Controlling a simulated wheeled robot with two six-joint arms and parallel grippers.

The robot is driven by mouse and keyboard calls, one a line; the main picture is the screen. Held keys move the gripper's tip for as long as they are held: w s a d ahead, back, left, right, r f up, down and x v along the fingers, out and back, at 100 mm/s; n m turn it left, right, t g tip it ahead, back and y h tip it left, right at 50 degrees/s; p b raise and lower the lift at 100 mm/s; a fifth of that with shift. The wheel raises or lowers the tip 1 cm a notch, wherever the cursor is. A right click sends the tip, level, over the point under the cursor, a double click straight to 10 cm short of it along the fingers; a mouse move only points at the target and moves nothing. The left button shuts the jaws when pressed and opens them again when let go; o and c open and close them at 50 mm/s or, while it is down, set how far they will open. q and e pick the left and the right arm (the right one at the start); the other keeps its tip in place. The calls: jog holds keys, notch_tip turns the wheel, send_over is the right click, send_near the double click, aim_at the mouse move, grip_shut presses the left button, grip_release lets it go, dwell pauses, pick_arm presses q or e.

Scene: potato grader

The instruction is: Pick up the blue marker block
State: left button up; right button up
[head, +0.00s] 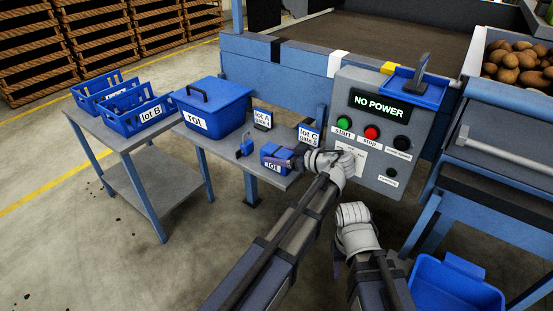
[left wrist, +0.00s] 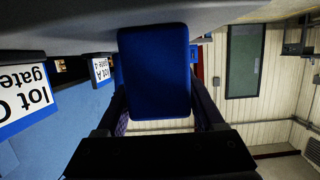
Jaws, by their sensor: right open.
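In the left wrist view the blue block (left wrist: 154,70) fills the space between the two dark fingers, with no clear gap at either side. The block seems still at the shelf surface; its underside is hidden. My right gripper (head: 338,266) is open, low in front of the control panel, mostly hidden by its own wrist.
Near the block stand a small blue holder (head: 246,145) and the "lot C" sign (head: 309,135). A blue "rot" bin (head: 212,103) is behind to the left. The control panel (head: 375,130), showing "NO POWER", rises close on the right. A blue crate (head: 455,285) is on the floor.

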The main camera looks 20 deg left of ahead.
aim_at(277, 150)
pick_arm(q)
grip_shut()
dwell(0.3)
jog(key=shift+r, duration=0.15)
notch_tip(277, 150, up, 10)
jog(key=p, duration=1)
